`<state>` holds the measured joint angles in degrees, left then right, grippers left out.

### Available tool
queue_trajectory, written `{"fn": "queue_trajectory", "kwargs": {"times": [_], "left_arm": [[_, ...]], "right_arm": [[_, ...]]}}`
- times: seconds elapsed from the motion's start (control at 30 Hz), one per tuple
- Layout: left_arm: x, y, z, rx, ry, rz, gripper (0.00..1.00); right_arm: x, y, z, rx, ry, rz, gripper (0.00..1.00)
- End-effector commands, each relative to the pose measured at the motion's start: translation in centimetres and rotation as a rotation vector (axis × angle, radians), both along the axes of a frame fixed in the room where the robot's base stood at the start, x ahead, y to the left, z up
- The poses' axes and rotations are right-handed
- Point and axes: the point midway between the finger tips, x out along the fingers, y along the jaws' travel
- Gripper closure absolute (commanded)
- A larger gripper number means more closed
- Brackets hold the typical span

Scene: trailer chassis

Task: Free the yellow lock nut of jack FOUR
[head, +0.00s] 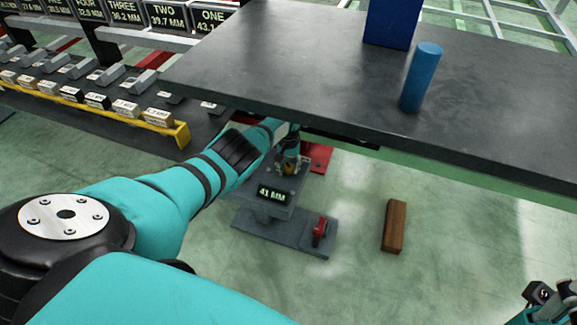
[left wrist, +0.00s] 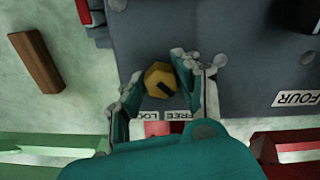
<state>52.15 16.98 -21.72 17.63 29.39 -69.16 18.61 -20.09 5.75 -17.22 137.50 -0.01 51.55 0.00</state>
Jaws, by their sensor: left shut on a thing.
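The yellow lock nut (left wrist: 159,80) with a dark mark sits on the grey jack (left wrist: 215,45), whose white label reads FOUR (left wrist: 297,98). Lettering beside the nut reads FREE and LOC, partly covered. My left gripper (left wrist: 158,84) has its fingers on both sides of the nut and is shut on it. In the head view the left gripper (head: 289,164) reaches down under the table edge to the jack, and the nut is a small yellow spot there. The jack's display (head: 272,193) reads 41 MM. My right gripper (head: 548,300) shows partly at the bottom right corner; its fingers are unclear.
A dark table (head: 470,110) overhangs the jack and bears a blue cylinder (head: 421,78) and a blue box (head: 392,22). A red handle (head: 320,231) stands on the jack's base. A brown block (head: 394,226) lies on the floor. A rack with several displays (head: 165,15) stands left.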

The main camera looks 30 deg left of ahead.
Motion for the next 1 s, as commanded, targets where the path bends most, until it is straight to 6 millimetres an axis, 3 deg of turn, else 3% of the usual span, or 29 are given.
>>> {"fn": "queue_trajectory", "kwargs": {"times": [0.37,0.4,0.57,1.0], "left_arm": [[0.19,0.03,0.15,0.0,-0.006,0.006,1.0],[0.2,0.03,0.15,0.0,-0.006,0.005,0.64],[0.14,0.03,0.12,0.0,-0.004,0.005,0.45],[0.15,0.07,0.66,0.0,-0.004,0.003,0.45]], "right_arm": [[0.0,-0.01,0.02,0.0,-0.001,0.0,1.0],[0.0,-0.01,0.02,0.0,-0.001,0.0,1.0],[0.0,-0.01,0.02,0.0,-0.001,-0.001,1.0],[-0.01,-0.06,0.08,0.001,-0.003,-0.002,1.0]]}}
